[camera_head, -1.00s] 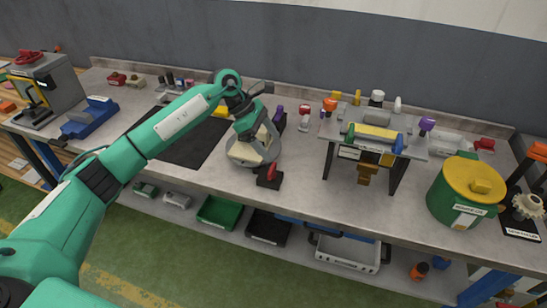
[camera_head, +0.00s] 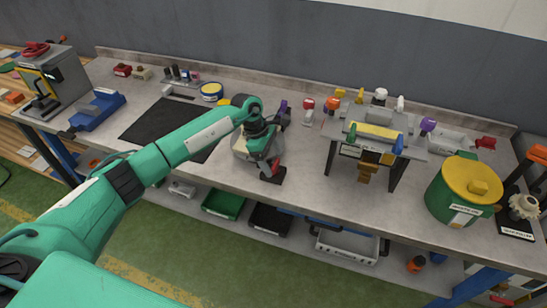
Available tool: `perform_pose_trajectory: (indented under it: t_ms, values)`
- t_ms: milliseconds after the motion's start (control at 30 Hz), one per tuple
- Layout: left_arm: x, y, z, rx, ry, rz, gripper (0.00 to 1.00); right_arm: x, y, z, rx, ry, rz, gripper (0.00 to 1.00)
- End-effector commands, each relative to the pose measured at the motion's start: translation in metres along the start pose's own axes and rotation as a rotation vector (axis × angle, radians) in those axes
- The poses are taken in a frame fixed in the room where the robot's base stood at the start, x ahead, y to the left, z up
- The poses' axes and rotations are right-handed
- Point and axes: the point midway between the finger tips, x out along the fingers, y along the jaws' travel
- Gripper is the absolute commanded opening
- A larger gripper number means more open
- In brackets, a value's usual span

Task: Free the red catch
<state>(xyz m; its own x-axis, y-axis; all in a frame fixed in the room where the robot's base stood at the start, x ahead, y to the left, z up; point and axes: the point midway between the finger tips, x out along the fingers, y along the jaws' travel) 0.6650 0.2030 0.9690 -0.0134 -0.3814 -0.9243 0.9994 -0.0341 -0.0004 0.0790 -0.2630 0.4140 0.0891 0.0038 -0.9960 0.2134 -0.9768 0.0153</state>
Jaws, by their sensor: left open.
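The red catch (camera_head: 277,164) stands on a small black base (camera_head: 273,177) at the front of the bench, in the middle of the view. Behind it is a grey round turntable (camera_head: 239,148), mostly hidden by my left arm and gripper. My left gripper (camera_head: 268,163) is open and points down right beside the red catch. It covers part of the catch, and I cannot tell whether its fingers touch it or stand around it. My right gripper is not in view.
A grey stand (camera_head: 410,150) with a yellow roller is to the right, then a green pot with a yellow lid (camera_head: 470,180). A black mat (camera_head: 150,122) lies left, partly under my arm. Small coloured parts line the back. The bench front between catch and stand is clear.

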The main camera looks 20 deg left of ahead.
Motion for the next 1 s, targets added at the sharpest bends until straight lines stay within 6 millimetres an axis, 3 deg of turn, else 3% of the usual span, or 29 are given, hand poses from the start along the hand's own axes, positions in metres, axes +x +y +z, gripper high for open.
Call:
perform_pose_trajectory:
  t_ms: [200, 433, 667, 1000]
  values:
    - [0.0126, -0.0004, 0.0004, 0.0, -0.001, -0.001, 0.76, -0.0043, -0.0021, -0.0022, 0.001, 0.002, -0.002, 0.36]
    - [0.0133, -0.0002, 0.0002, 0.0, -0.001, 0.0, 0.76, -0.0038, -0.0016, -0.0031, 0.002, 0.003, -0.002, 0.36]
    - [0.0129, -0.0001, 0.0003, 0.0, -0.001, 0.0, 0.33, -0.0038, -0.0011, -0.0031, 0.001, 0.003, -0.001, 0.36]
    - [0.0138, -0.0004, 0.0001, -0.034, -0.001, 0.016, 0.32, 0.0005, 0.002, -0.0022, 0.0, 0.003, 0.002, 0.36]
